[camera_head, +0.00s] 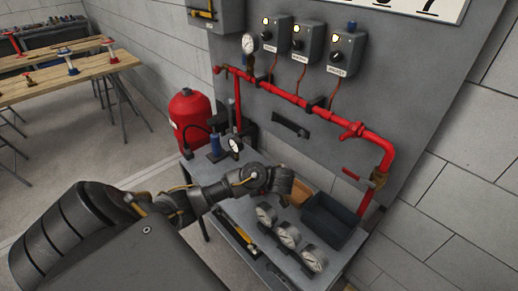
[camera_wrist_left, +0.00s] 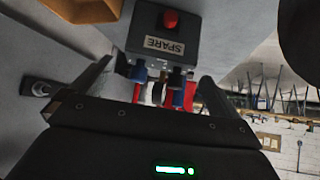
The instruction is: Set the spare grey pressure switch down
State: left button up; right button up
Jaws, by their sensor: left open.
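The spare grey pressure switch (camera_wrist_left: 162,48) shows in the left wrist view as a grey box with a red button and a SPARE label, which reads upside down there. It lies just beyond the fingertips of my left gripper (camera_wrist_left: 157,78). The gripper's two fingers are apart, and I see no finger touching the box. In the head view my left gripper (camera_head: 283,184) is low over the back of the grey bench (camera_head: 215,217), beside the brown bin (camera_head: 301,193). I cannot make out the switch there. My right gripper is in neither view.
A dark bin (camera_head: 331,220) stands right of the brown bin. Several gauges (camera_head: 287,235) line the bench front. A blue hand pump (camera_head: 215,146) stands at the left. Red pipe (camera_head: 288,95) and mounted switches (camera_head: 308,41) are on the panel behind.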

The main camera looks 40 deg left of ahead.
pick_arm(q)
jog(key=shift+w+a+f, duration=0.15)
jog(key=shift+w+f, duration=0.05)
jog(key=shift+f, duration=0.05)
jog(key=shift+a, duration=0.1)
jog(key=x, duration=0.5)
jog(key=shift+s+r, duration=0.1)
jog(key=shift+s, duration=0.05)
jog(key=shift+c, duration=0.6)
jog(key=c, duration=1)
jog(key=shift+c, duration=0.2)
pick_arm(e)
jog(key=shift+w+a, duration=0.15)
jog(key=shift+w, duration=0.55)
pick_arm(q)
jog(key=shift+r, duration=0.1)
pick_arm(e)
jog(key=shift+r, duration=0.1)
